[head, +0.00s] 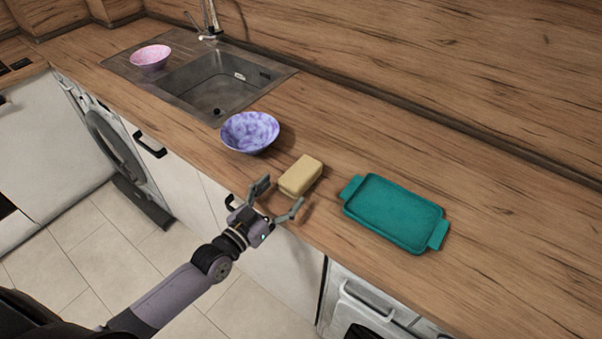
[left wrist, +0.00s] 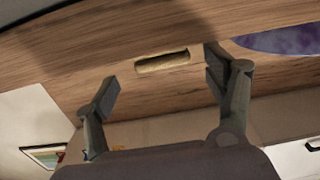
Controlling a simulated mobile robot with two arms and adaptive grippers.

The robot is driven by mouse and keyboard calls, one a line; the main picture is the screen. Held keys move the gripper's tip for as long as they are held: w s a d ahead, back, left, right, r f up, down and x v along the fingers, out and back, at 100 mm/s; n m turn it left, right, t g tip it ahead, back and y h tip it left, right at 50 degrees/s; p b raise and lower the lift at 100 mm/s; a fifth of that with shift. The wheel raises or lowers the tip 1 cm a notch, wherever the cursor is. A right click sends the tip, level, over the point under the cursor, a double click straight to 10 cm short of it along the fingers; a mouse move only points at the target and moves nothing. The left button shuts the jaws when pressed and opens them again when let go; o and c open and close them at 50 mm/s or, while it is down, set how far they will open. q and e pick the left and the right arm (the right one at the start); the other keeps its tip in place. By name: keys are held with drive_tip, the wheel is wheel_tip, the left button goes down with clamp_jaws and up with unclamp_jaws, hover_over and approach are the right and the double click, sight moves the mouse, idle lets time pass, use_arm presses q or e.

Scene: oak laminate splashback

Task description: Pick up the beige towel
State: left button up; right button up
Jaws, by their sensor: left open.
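The beige towel (head: 301,174) is a folded block lying on the wooden counter near its front edge. It also shows in the left wrist view (left wrist: 163,62), beyond and between the two fingers. My left gripper (head: 279,198) is open and empty at the counter's front edge, just short of the towel, with a finger to either side of its near end. The fingers also frame the towel in the left wrist view (left wrist: 163,83). They appear apart from it. My right gripper is not in view.
A blue-purple bowl (head: 250,131) stands behind and left of the towel. A teal tray (head: 394,214) lies to its right. A sink (head: 217,83) and a pink bowl (head: 151,57) are farther left. The counter (head: 480,255) is clear right of the tray.

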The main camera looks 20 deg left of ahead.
sight(295, 176)
use_arm(q)
drive_tip(key=shift+w+d, duration=0.2)
drive_tip(key=shift+w, duration=0.5)
drive_tip(key=p+x, duration=0.1)
drive_tip(key=x, duration=0.3)
drive_tip(key=shift+w+a+r, duration=0.1)
drive_tip(key=shift+r, duration=0.05)
drive_tip(key=shift+w+d, duration=0.2)
drive_tip(key=shift+w, duration=0.3)
drive_tip(key=shift+s, duration=0.1)
drive_tip(key=shift+c, duration=0.4)
drive_tip(key=c, duration=1.2)
drive_tip(key=shift+c, duration=0.5)
